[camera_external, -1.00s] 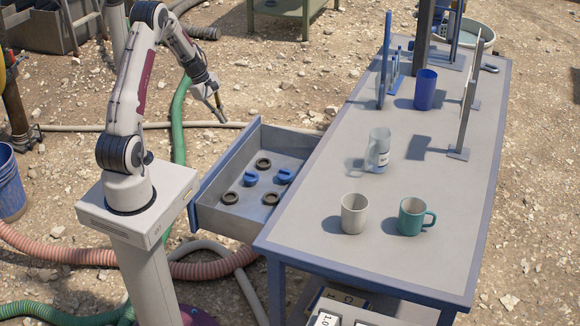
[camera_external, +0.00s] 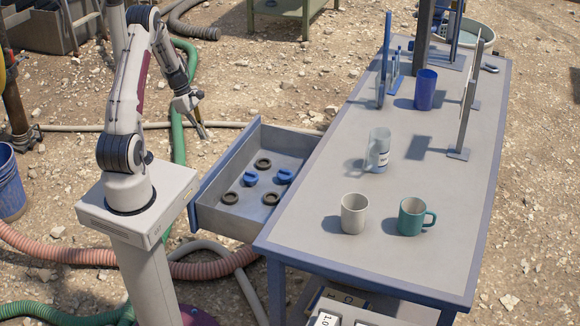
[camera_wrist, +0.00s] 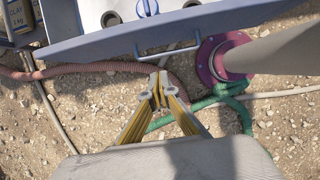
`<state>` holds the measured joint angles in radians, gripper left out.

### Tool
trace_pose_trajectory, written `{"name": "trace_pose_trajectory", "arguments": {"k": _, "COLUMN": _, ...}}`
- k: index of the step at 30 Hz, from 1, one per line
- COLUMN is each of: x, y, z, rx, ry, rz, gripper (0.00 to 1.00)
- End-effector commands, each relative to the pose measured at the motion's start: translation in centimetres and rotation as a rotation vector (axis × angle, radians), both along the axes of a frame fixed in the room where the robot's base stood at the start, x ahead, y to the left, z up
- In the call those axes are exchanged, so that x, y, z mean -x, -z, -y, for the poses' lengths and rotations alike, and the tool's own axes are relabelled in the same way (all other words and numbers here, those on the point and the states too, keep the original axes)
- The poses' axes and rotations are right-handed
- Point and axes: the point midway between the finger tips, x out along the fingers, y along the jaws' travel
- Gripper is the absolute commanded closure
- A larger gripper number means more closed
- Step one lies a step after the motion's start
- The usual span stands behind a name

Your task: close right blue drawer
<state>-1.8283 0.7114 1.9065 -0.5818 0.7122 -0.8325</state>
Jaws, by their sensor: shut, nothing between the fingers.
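The blue drawer (camera_external: 224,160) is pulled out from the left side of the workbench, at the end nearer the camera. Inside it lie several dark rings (camera_external: 263,164) and blue pieces (camera_external: 285,176).
Hoses (camera_external: 90,255) run over the gravel. The space left of the drawer is open ground, beside my pedestal.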

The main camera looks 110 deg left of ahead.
Motion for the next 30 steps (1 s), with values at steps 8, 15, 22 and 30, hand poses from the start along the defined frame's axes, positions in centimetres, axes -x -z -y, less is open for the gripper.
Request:
{"name": "trace_pose_trajectory", "arguments": {"k": 8, "x": -1.1, "y": 2.6, "z": 0.1, "rx": 0.004, "ry": 0.001, "rz": 0.002, "gripper": 1.00}}
{"name": "trace_pose_trajectory", "arguments": {"k": 15, "x": -2.2, "y": 5.4, "z": 0.1, "rx": 0.003, "ry": 0.002, "rz": 0.001, "gripper": 1.00}}
{"name": "trace_pose_trajectory", "arguments": {"k": 22, "x": -3.2, "y": 7.9, "z": 0.1, "rx": 0.003, "ry": 0.001, "rz": 0.001, "gripper": 1.00}}
{"name": "trace_pose_trajectory", "arguments": {"k": 30, "x": -5.8, "y": 8.6, "z": 0.0, "rx": 0.000, "ry": 0.003, "rz": 0.000, "gripper": 1.00}}
